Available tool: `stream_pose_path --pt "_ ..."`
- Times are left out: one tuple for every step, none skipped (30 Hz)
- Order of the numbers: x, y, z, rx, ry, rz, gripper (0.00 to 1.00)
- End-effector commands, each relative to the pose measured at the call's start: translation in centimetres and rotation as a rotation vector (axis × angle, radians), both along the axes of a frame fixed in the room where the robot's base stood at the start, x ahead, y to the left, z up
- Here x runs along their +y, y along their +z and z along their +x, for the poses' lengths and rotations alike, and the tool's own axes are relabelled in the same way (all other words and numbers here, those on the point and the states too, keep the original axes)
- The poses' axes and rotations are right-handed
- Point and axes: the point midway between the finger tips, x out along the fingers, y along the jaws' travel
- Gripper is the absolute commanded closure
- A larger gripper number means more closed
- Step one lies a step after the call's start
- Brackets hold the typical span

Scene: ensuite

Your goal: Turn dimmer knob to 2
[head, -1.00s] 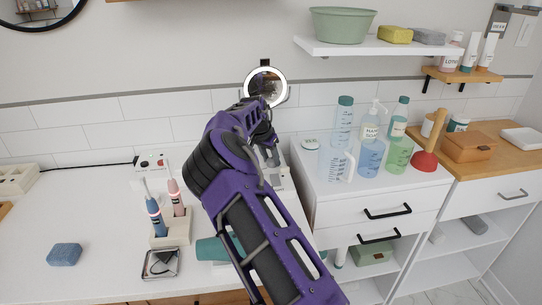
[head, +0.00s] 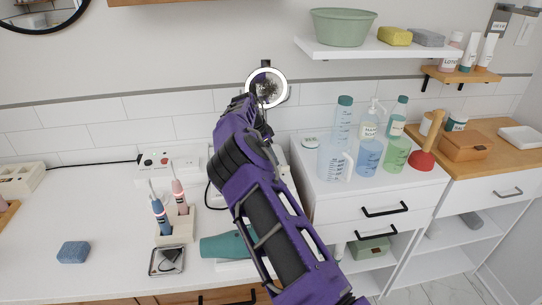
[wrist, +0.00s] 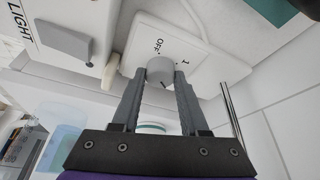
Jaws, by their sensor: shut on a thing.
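In the wrist view, the dimmer knob (wrist: 160,69) is a small pale round knob on a white plate (wrist: 196,62). The plate carries the printed marks "OFF" and "1" beside the knob. A small dark mark shows on the knob's near side. My gripper (wrist: 158,78) is shut on the knob, with one dark finger on each side. The mark 2 cannot be made out. In the head view my purple arm hides the knob and the fingertips.
A white box (wrist: 75,12) marked "LIGHT", with a grey rocker, sits close left of the fingers. Bottles (head: 370,155) stand to the right.

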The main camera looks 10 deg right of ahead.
Motion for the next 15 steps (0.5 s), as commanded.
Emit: stream_pose_path --pt "-0.02 0.10 0.06 -0.003 0.000 -0.001 1.00" --pt "-0.02 0.10 0.06 -0.003 0.000 -0.001 1.00" --pt "-0.01 0.10 0.06 -0.002 0.000 0.000 1.00" --pt "-0.02 0.10 0.06 -0.003 0.000 -0.001 1.00" --pt "-0.02 0.10 0.06 -0.002 0.001 -0.001 1.00" --pt "-0.02 0.11 0.07 -0.002 0.001 -0.001 1.00" --pt "-0.02 0.11 0.07 -0.002 0.001 -0.001 1.00" --pt "-0.03 0.12 0.07 -0.002 0.001 -0.001 1.00" --pt "-0.02 0.13 0.07 -0.002 0.001 -0.001 0.53" --pt "-0.03 0.12 0.07 -0.002 0.001 -0.001 0.47" --pt "-0.03 0.12 0.07 -0.002 0.001 0.000 0.42" --pt "-0.02 0.11 0.06 -0.002 0.001 0.000 0.35" --pt "-0.01 0.10 0.06 -0.002 0.001 0.000 0.29" --pt "-0.02 0.09 0.06 -0.002 0.002 0.000 0.26" --pt "-0.02 0.08 0.05 -0.002 0.002 0.000 0.26"
